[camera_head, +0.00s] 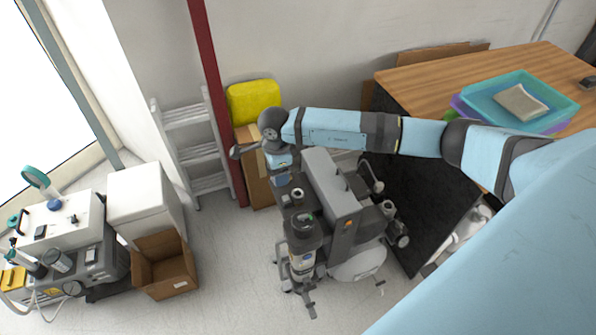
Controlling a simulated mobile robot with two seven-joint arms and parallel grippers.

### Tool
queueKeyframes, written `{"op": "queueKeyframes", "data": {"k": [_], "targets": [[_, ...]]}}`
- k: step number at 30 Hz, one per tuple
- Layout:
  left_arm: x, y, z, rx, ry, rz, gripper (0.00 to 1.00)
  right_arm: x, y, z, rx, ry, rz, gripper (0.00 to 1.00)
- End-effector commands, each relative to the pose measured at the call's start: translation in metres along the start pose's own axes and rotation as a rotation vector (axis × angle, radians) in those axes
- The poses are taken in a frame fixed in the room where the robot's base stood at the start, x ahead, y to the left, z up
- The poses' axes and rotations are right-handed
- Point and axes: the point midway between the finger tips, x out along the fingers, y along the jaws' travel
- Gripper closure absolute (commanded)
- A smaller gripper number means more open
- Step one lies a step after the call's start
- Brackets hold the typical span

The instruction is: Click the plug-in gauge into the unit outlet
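A grey compressor unit (334,190) stands on the floor in the middle of the view, with a dark canister (303,236) at its front. My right arm reaches in from the right, and its wrist bends down at the unit's back left. My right gripper (284,181) is over the unit's left side; its fingers are too small and dark to tell open from shut. A small round dark fitting with a pale centre (298,194) sits just below it; I cannot tell whether this is the gauge or the outlet. My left gripper is not in view.
A second compressor unit (60,262) stands at the left, by a white cabinet (146,196) and an open cardboard box (164,266). A stepladder (192,153) leans at the wall. A wooden table (455,72) with a teal tray (556,97) is at the right.

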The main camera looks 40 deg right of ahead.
Motion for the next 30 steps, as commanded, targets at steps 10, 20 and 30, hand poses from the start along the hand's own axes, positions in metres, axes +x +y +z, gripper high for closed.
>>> {"op": "queueKeyframes", "data": {"k": [10, 20, 30], "targets": [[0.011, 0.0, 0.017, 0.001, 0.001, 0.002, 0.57, 0.034, -0.018, -0.029, 1.05, 0.003, 0.0, 0.66], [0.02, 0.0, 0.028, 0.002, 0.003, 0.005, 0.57, 0.06, -0.031, -0.057, 1.969, 0.01, -0.003, 0.66], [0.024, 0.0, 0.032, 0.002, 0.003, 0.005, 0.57, 0.07, -0.035, -0.069, 2.342, 0.013, -0.006, 0.66]]}}
